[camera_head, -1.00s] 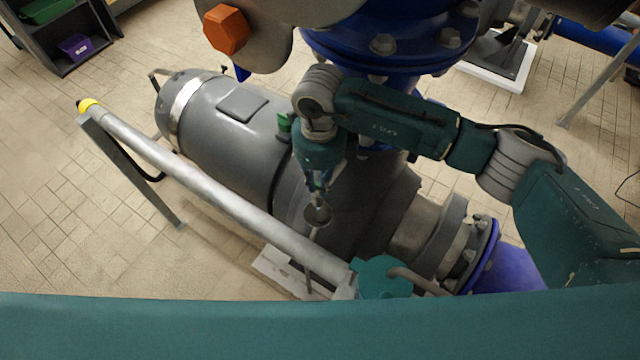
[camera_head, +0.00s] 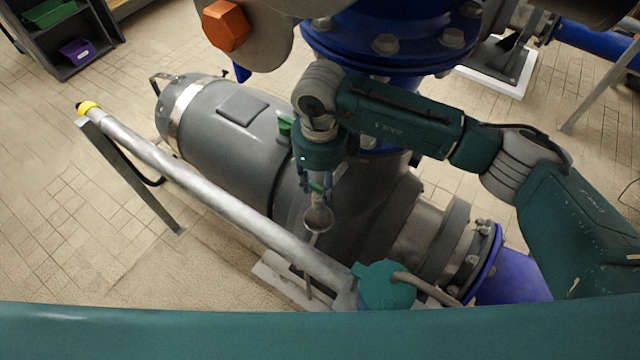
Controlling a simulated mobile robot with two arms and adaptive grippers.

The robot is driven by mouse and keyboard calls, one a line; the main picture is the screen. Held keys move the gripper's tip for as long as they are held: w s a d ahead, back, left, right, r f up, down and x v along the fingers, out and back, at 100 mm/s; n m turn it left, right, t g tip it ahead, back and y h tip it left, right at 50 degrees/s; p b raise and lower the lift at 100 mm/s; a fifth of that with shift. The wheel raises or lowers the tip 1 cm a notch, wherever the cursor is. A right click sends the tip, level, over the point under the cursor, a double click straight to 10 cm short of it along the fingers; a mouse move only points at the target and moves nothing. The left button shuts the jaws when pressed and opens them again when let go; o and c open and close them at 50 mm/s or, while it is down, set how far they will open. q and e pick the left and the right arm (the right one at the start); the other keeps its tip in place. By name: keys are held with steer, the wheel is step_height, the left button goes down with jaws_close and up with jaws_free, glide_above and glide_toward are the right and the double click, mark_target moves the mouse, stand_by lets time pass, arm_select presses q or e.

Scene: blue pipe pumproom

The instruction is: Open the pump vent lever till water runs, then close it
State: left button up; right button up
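The grey pump (camera_head: 232,140) lies across the middle, its right end joined to a flange and a blue pipe. My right gripper (camera_head: 316,193) points down at the pump's near side, above a small metal funnel (camera_head: 318,219) on a thin drain pipe. A small green piece (camera_head: 316,187) shows between its fingers; I cannot tell if this is the vent lever or whether the fingers grip it. The vent lever is not clearly seen otherwise. No running water can be made out. My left gripper is not in view.
A grey rail (camera_head: 200,192) with a yellow-ringed end slopes in front of the pump. A large blue flange (camera_head: 385,44) and an orange hexagonal cap (camera_head: 225,25) stand above. A dark shelf (camera_head: 72,45) is at the far left.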

mark_target(320, 190)
step_height(320, 190, up, 7)
steer(key=shift+f, duration=0.1)
stand_by(0.7)
